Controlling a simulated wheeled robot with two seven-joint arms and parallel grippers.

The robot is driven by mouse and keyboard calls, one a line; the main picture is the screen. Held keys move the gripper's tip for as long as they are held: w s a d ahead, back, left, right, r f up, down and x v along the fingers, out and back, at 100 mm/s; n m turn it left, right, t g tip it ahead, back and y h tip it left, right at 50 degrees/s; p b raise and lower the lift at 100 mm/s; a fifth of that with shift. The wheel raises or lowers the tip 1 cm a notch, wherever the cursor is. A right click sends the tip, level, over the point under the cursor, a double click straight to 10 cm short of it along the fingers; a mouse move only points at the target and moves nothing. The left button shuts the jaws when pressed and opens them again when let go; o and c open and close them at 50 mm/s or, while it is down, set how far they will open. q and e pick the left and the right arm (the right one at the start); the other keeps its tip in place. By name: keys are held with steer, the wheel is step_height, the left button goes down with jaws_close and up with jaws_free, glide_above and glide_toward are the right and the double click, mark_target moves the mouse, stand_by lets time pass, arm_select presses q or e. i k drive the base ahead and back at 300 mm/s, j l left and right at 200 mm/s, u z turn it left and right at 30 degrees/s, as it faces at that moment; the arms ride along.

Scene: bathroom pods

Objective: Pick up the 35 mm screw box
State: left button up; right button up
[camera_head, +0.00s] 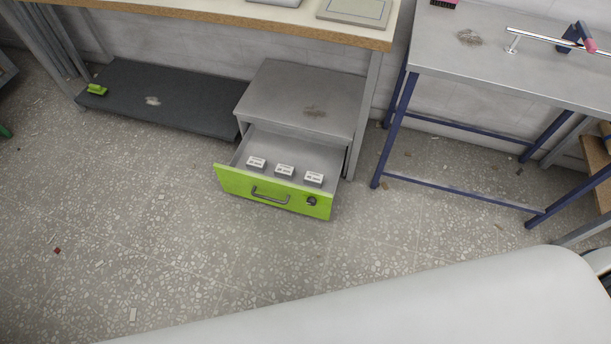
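Three small white boxes with dark printed labels stand in a row inside an open drawer with a lime-green front (235,184). They are the left box (256,162), the middle box (285,170) and the right box (313,179). The print is too small for me to tell which one is the 35 mm screw box. The drawer is pulled out of a grey cabinet (290,88) under a workbench. It has a grey handle (270,197) and a dark round knob on its front. Neither of my grippers is in view.
The wood-edged workbench (230,17) overhangs the back of the cabinet. A dark low shelf (180,108) with a green item (97,89) lies to its left. A blue-legged metal table (480,62) stands at the right. The speckled floor before the drawer is mostly clear.

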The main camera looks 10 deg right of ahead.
mark_target(254, 163)
steer(key=z, duration=0.35)
steer(key=i+j+z, duration=0.2)
steer(key=z, duration=0.3)
steer(key=i+j+z, duration=0.1)
steer(key=j+z, duration=0.4)
steer(key=i+j+z, duration=0.1)
steer(key=j+z, duration=0.35)
